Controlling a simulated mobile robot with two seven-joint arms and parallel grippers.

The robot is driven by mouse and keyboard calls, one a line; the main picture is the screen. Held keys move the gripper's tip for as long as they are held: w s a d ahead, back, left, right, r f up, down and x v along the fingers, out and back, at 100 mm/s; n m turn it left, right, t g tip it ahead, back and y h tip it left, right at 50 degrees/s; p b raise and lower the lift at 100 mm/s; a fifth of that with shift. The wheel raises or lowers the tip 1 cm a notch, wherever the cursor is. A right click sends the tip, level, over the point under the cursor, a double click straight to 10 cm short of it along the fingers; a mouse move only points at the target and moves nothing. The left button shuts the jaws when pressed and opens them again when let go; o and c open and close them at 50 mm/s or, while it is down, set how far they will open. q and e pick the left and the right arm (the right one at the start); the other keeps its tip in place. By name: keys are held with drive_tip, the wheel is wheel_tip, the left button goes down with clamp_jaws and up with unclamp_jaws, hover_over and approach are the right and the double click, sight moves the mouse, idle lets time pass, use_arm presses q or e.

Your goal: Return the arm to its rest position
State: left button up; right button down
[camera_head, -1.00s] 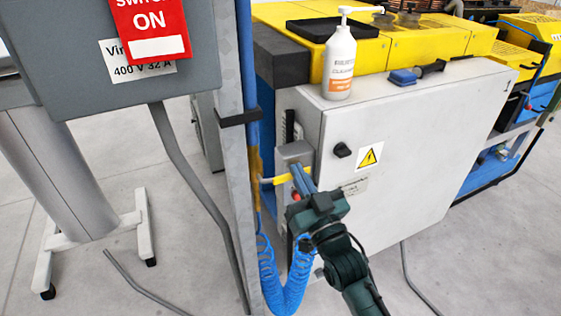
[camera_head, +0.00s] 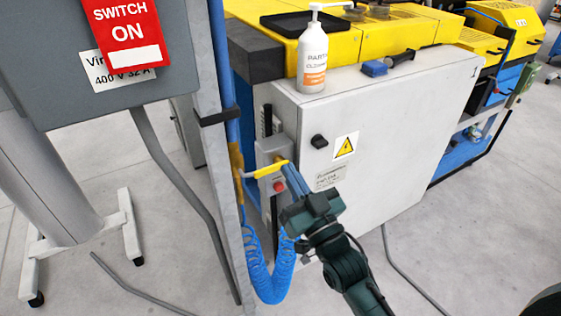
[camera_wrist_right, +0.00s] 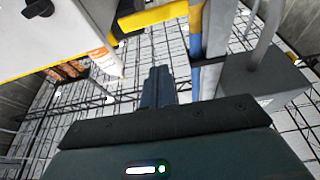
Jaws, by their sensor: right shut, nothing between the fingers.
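My right gripper (camera_head: 290,175) reaches in from the bottom right on its dark green arm. Its blue fingers are together, with nothing between them. They show in front of the grey switch box (camera_head: 268,150) on the cabinet's side, just right of a yellow lever (camera_head: 266,171) and a red button (camera_head: 279,186). In the right wrist view the closed fingers (camera_wrist_right: 157,86) point away, below a yellow bar (camera_wrist_right: 155,16) and apart from it in the picture. Whether the fingertips touch the lever cannot be told. My left gripper is not in view.
The light grey cabinet (camera_head: 400,145) stands behind the gripper, with a white pump bottle (camera_head: 312,60) on top. A metal post (camera_head: 212,165) and a coiled blue hose (camera_head: 272,285) are close on the left. A grey panel (camera_head: 60,60) hangs upper left. Floor at bottom right is clear.

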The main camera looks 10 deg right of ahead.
drive_tip(key=s+d+f+g+h, duration=0.1)
drive_tip(key=s+f+g, duration=0.4)
drive_tip(key=s+f, duration=0.4)
drive_tip(key=s+d+f+g+h, duration=0.2)
drive_tip(key=s+f+g, duration=0.3)
drive_tip(key=f, duration=0.9)
drive_tip(key=s, duration=0.3)
drive_tip(key=shift+s+f, duration=0.3)
drive_tip(key=shift+s, duration=0.05)
